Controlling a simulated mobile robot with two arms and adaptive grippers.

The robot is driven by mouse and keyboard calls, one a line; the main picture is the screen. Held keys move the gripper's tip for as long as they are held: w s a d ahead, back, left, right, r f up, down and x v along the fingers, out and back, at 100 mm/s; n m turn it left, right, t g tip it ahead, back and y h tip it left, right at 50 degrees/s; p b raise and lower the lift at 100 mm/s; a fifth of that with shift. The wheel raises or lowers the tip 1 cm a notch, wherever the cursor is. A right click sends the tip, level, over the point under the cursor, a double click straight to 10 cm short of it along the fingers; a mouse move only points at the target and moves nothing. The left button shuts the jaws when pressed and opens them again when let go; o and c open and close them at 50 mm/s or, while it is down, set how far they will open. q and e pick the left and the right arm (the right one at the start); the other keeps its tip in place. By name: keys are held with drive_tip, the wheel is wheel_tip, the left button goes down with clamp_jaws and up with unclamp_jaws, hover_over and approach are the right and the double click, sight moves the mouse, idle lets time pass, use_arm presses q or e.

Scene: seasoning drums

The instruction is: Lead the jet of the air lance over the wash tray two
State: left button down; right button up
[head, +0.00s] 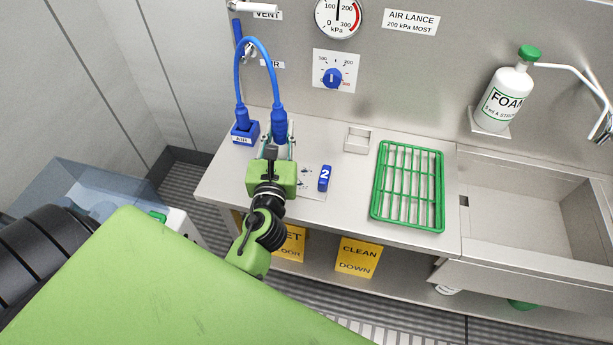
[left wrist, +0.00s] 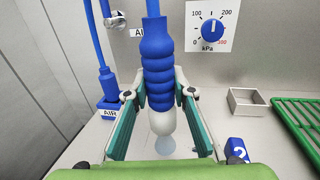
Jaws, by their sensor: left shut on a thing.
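The air lance (head: 279,127) is a blue ribbed handle with a pale grey nozzle, on a looped blue hose. My left gripper (head: 278,145) is shut on it over the bench. In the left wrist view the lance (left wrist: 157,62) stands nozzle down between the teal fingers of the gripper (left wrist: 159,97). A faint pale cone (left wrist: 165,146) shows below the nozzle. The wash tray two (head: 311,190) is a pale flat patch with grey specks, partly hidden behind my gripper. Its blue "2" block (head: 324,178) stands at its right; the block also shows in the left wrist view (left wrist: 237,151).
A blue AIR holder (head: 244,132) stands left of the lance. A small metal box (head: 357,140), a green rack (head: 408,186) and a sink (head: 530,205) lie to the right. The regulator knob (head: 332,77) and gauge (head: 339,14) are on the wall.

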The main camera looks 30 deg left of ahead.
use_arm(q)
drive_tip(key=shift+d, duration=0.1)
drive_tip(key=shift+w+d+r+b, duration=0.1)
drive_tip(key=shift+w+d+b, duration=0.15)
drive_tip(key=shift+d, duration=0.7)
drive_tip(key=shift+w+d+f+b, duration=0.1)
drive_tip(key=shift+w+d, duration=0.1)
drive_tip(key=shift+d, duration=0.7)
drive_tip(key=shift+w+d+r+b, duration=0.1)
drive_tip(key=shift+w+d+b, duration=0.15)
drive_tip(key=shift+d, duration=0.7)
idle(0.4)
drive_tip(key=shift+s+a+p, duration=0.25)
drive_tip(key=shift+s+a, duration=0.95)
drive_tip(key=shift+s, duration=0.25)
drive_tip(key=shift+s+a+p, duration=0.25)
drive_tip(key=shift+s+a, duration=0.95)
drive_tip(key=shift+s, duration=0.25)
drive_tip(key=w+d, duration=0.1)
drive_tip(key=d, duration=0.5)
drive_tip(key=shift+w+b, duration=0.25)
drive_tip(key=shift+b, duration=0.2)
idle(0.4)
idle(0.4)
